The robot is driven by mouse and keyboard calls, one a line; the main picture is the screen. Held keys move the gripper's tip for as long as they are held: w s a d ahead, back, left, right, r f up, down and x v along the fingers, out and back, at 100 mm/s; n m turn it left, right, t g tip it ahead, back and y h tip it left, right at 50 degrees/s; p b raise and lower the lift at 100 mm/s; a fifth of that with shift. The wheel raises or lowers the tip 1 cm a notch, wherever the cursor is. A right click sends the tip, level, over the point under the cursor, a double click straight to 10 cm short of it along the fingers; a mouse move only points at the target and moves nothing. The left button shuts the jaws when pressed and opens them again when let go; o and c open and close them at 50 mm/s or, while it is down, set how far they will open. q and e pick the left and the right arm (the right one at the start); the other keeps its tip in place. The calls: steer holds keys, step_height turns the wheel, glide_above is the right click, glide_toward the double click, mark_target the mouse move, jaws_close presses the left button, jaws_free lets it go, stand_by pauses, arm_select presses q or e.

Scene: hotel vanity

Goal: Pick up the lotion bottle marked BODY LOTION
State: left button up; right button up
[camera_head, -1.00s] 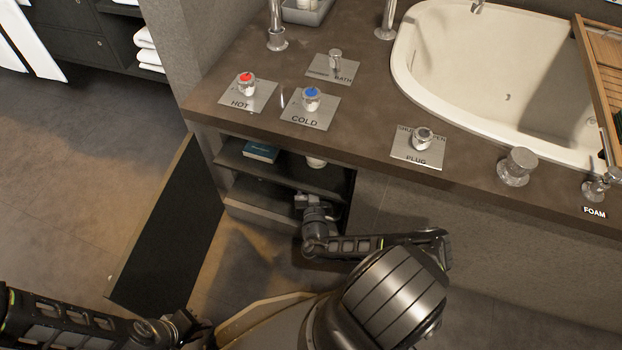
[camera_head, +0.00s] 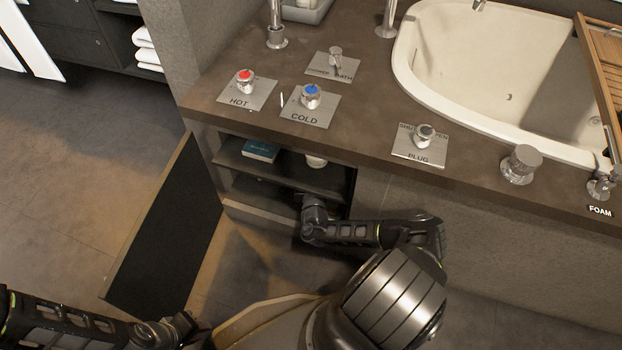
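No bottle marked BODY LOTION can be made out in the head view. The open cabinet under the counter has a shelf (camera_head: 285,177) with a dark lower space. My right arm reaches into that lower space, and its gripper is hidden behind the wrist and in shadow. My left gripper (camera_head: 188,328) is low at the bottom left, outside the cabinet and far from its shelves. It is dark and partly cut off from sight, so its fingers do not show clearly.
A blue box (camera_head: 260,150) and a white round item (camera_head: 316,161) are on the upper shelf. The open cabinet door (camera_head: 165,235) stands at the left. The counter (camera_head: 370,110) overhangs the opening. The floor at left (camera_head: 60,190) is clear.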

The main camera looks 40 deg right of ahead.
steer(key=shift+c, duration=0.2)
jaws_close()
stand_by(0.5)
